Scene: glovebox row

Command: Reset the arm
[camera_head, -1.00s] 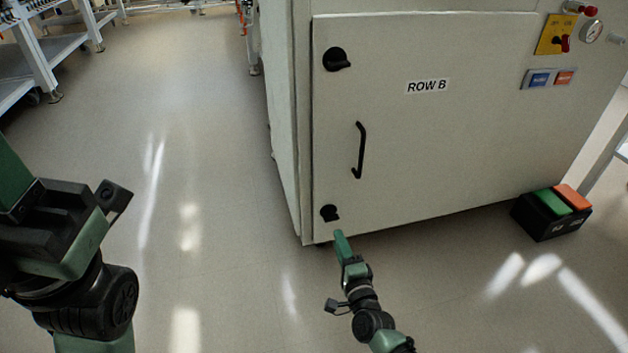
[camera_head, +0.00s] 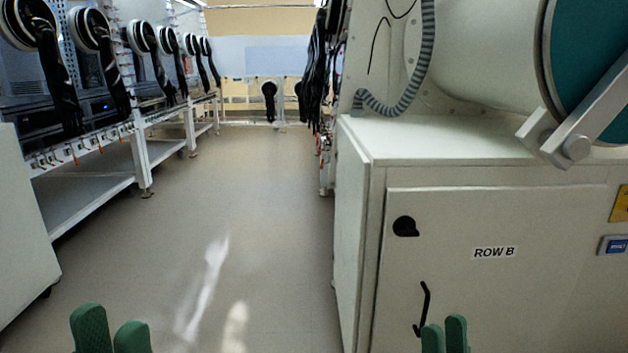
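My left gripper (camera_head: 111,332) shows at the bottom left edge of the head view, over the floor. Only the tips of its two green fingers are in view, with a gap between them at the top. My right gripper (camera_head: 444,336) shows at the bottom edge, in front of the cabinet door (camera_head: 490,290) marked ROW B. Its two green fingertips stand close together with a narrow gap, and no object shows between them. The rest of both arms is below the picture.
The white cabinet's black handle (camera_head: 424,308) is beside my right gripper in the picture. A black knob (camera_head: 405,226) sits above it. Gloveboxes with black gloves (camera_head: 60,80) line the left. The aisle floor (camera_head: 245,190) between the rows is clear.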

